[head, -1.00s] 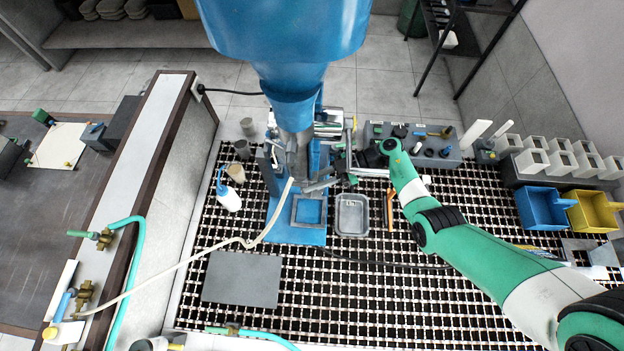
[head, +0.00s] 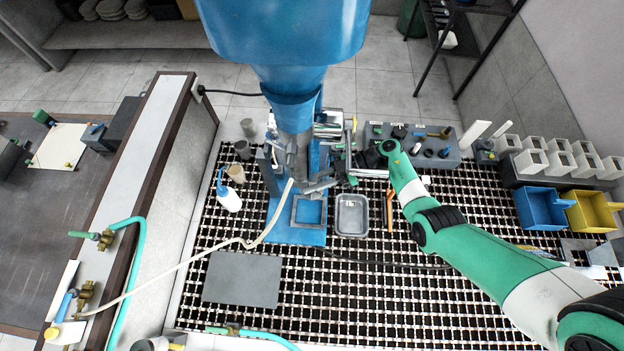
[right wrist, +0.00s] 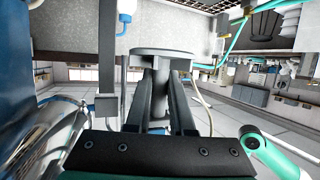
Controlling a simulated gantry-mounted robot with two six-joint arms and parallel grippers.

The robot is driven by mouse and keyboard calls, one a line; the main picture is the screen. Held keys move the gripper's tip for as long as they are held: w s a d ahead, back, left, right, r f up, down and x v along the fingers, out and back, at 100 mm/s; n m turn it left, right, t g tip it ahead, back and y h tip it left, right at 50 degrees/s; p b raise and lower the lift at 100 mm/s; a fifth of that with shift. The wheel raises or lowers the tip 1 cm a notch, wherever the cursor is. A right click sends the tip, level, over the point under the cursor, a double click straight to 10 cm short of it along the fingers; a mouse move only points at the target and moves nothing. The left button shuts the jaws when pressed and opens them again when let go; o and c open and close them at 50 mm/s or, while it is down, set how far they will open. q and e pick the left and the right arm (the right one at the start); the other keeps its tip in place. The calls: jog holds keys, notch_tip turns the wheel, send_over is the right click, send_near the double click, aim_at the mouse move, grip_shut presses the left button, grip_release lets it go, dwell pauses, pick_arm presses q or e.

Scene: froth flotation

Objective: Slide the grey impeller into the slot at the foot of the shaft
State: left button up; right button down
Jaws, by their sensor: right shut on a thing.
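My right gripper (head: 340,162) reaches in from the right to the blue flotation machine (head: 295,105), close beside its lower part. In the right wrist view its two dark fingers (right wrist: 160,85) are shut on a grey part with a flat, wide end, which looks like the grey impeller (right wrist: 163,53). A dark upright bar (right wrist: 107,50) with a block at its end stands just left of it, apart from it in the picture; I cannot tell whether this is the shaft. The slot cannot be made out. The impeller is not clear in the head view. My left gripper is out of view.
A blue base with a square frame (head: 295,211) stands below the machine, with a grey tray (head: 351,201) to its right. A white bottle (head: 229,200) and cups stand left. A pale hose (head: 205,252) crosses the grating. A grey plate (head: 242,280) lies in front.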

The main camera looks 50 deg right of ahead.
jog(key=shift+r, duration=0.1)
jog(key=shift+w+a, duration=0.25)
jog(key=shift+w, duration=0.1)
dwell(0.3)
jog(key=shift+w+a, duration=0.25)
jog(key=shift+a, duration=0.05)
dwell(0.4)
jog(key=c, duration=0.7)
grip_release()
